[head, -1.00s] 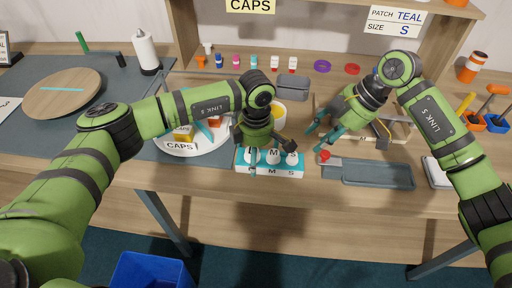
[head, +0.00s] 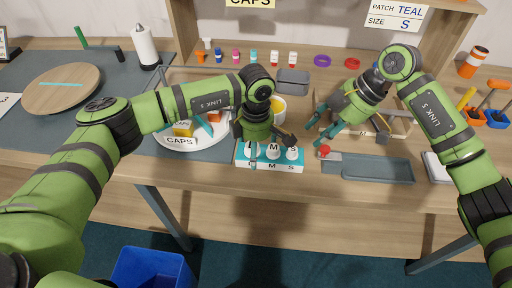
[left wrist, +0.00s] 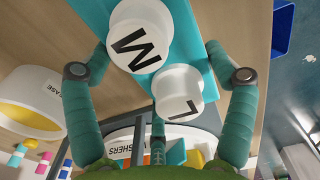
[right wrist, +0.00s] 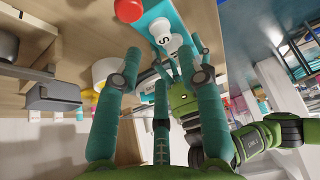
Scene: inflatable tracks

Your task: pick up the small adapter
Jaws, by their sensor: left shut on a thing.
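The small adapter, a white cap marked S (head: 292,153), stands at the right end of a teal and white rack (head: 270,167). It also shows in the right wrist view (right wrist: 161,33). The M cap (left wrist: 140,35) and the L cap (left wrist: 180,92) stand beside it in the rack. My left gripper (head: 270,152) is low over the rack, its fingers on both sides of it and shut on it; the exact contacts are partly hidden. My right gripper (head: 317,131) is open and empty, up and to the right of the S cap, apart from it.
A white plate (head: 195,143) with coloured pieces is on the left. A yellow-filled cup (head: 277,107) and a grey bin (head: 293,82) stand behind. The bench front is clear.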

